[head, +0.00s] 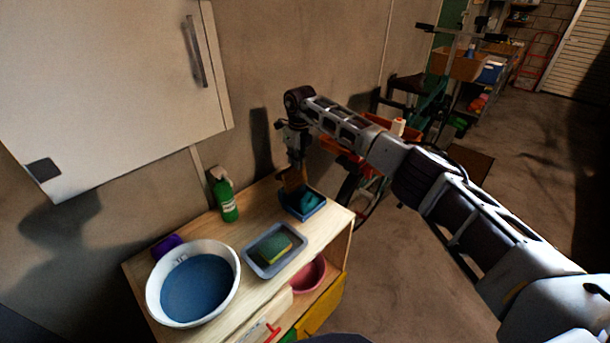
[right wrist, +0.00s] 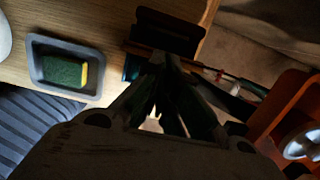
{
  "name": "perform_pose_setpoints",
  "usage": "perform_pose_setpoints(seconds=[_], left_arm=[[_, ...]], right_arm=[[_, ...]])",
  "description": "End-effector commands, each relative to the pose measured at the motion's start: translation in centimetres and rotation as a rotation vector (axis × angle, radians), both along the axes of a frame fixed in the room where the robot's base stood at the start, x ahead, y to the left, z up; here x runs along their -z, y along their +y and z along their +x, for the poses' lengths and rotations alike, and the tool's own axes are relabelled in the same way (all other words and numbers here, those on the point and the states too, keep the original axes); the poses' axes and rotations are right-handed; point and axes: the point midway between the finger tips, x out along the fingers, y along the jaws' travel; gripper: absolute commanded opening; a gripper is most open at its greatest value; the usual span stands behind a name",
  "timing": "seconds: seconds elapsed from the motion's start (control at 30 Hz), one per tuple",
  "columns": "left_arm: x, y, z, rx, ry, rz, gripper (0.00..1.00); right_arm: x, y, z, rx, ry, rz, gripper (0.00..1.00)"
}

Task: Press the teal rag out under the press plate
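The teal rag (head: 309,202) lies in a small blue tray (head: 307,215) at the right end of the wooden bench; only part of it shows. A brown, upright piece (head: 291,178), perhaps the press plate, stands at the tray's back left, just under my right gripper (head: 296,160). In the right wrist view the fingers (right wrist: 163,65) converge to closed tips beside a dark flat piece (right wrist: 168,32). A bluish strip of the tray (right wrist: 132,68) shows left of them, and the rag is hidden there. Whether the fingers touch the plate I cannot tell. My left gripper is out of view.
A grey tray with a green and yellow sponge (head: 275,248), a white basin of blue water (head: 236,290), a green bottle (head: 226,202) and a purple item (head: 166,245) share the bench (head: 205,232). A wall cabinet (head: 110,90) hangs at left. Red bins stand beyond the right end.

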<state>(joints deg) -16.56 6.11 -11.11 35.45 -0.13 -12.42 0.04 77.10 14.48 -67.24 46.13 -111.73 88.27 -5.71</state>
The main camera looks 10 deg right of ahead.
Motion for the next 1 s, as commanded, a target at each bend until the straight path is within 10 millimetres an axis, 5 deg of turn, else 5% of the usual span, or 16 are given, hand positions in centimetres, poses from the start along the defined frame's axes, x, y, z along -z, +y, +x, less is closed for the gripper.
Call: perform_pose_setpoints(seconds=[0.63,1.0], left_arm=[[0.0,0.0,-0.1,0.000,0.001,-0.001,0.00],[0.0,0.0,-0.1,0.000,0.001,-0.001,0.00]], right_arm=[[-8.2,-1.7,-1.5,0.008,0.024,-0.018,0.00],[-9.8,-1.9,-1.9,0.009,0.031,-0.019,0.00]])
